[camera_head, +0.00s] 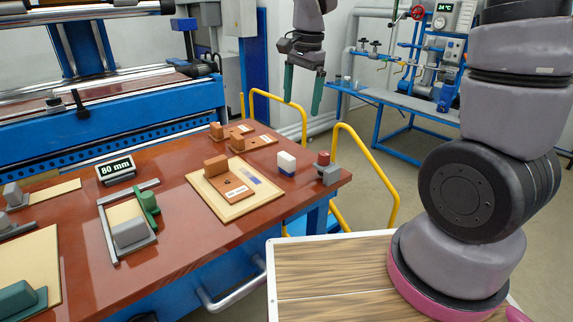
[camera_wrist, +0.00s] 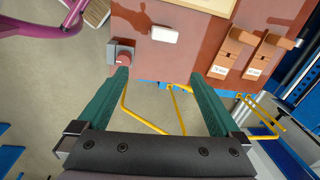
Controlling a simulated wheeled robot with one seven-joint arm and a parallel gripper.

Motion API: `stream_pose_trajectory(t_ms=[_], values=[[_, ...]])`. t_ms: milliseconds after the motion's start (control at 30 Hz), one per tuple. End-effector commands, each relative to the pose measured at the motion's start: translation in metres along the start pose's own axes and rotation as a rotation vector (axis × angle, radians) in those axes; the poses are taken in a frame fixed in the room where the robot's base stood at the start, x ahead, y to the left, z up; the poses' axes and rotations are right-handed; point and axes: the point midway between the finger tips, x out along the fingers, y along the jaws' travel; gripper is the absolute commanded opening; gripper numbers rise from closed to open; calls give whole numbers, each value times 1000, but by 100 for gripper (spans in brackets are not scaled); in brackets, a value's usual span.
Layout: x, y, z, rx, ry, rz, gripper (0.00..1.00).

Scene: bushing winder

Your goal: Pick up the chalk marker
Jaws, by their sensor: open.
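I take the chalk marker (camera_head: 323,158) to be the short red piece standing upright in a grey block (camera_head: 328,174) at the table's right corner. In the wrist view the red piece (camera_wrist: 123,57) shows just beyond the left fingertip, with its grey block (camera_wrist: 113,51) beside it. Nothing labels it, so I cannot be sure. My gripper (camera_head: 302,90) has green fingers, is open and empty, and hangs above the table's far right edge. In the wrist view the gripper (camera_wrist: 160,75) has floor and yellow rail between its fingers.
A white block with a blue base (camera_head: 286,163) stands left of the grey block. A tan board (camera_head: 226,205) bears a brown wooden piece. Labelled brown holders (camera_head: 252,142) lie behind it. Yellow rails (camera_head: 392,185) rise beside the table. The red-brown tabletop (camera_head: 185,240) has bare patches.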

Motion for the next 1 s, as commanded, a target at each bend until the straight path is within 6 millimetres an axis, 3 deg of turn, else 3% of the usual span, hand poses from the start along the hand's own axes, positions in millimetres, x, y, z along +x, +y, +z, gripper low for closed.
stream_pose_trajectory(t_ms=[100, 200, 600, 867, 1000], values=[[37, -16, 16, 50, -6, 66, 100], [56, -23, 24, 86, -4, 97, 100], [110, -21, 30, 110, -1, 120, 100], [130, -17, 28, 111, -1, 118, 100], [152, -11, 25, 110, -2, 119, 100]])
